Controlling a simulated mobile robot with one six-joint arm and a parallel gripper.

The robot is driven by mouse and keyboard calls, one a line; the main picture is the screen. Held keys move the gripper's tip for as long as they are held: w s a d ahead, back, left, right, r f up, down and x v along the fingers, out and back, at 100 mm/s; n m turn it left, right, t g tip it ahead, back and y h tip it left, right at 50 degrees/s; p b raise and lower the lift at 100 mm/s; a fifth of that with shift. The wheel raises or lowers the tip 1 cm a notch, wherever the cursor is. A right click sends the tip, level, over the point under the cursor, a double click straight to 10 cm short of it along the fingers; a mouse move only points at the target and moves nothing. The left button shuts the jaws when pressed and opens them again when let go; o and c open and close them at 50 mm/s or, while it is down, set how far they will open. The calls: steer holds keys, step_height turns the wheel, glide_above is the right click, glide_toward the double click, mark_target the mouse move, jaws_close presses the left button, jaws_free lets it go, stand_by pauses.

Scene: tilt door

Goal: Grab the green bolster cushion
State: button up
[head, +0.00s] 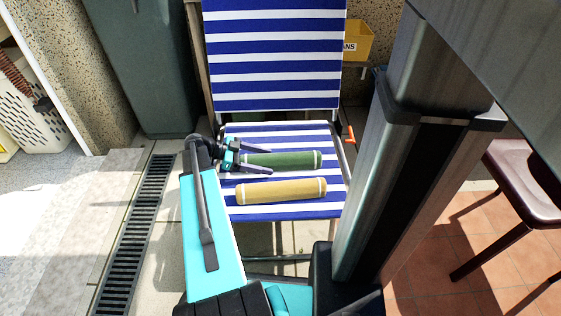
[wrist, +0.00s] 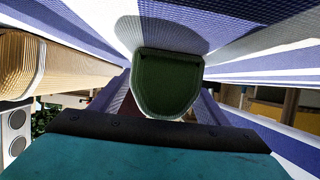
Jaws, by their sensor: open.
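The green bolster cushion (head: 285,160) lies lengthwise across the seat of a blue-and-white striped chair (head: 276,60). My gripper (head: 270,162) reaches it from the left, with its fingers apart on either side of the cushion's left end. In the wrist view the green cushion (wrist: 166,82) shows its end face between the open fingers (wrist: 165,95). I cannot tell whether either finger touches it. A yellow bolster cushion (head: 281,190) lies nearer on the same seat; it also shows at the left of the wrist view (wrist: 62,68).
The chair back rises behind the cushions, and an orange-handled item (head: 350,133) is at the seat's right edge. A dark green bin (head: 145,65) stands back left. A yellow crate (head: 356,42) is behind the chair. A maroon chair (head: 525,180) is at right.

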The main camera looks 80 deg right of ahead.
steer(key=c, duration=1.4)
steer(key=shift+o, duration=0.2)
steer(key=shift+r, duration=0.15)
step_height(320, 180, up, 10)
steer(key=p, duration=0.3)
steer(key=shift+p, duration=0.35)
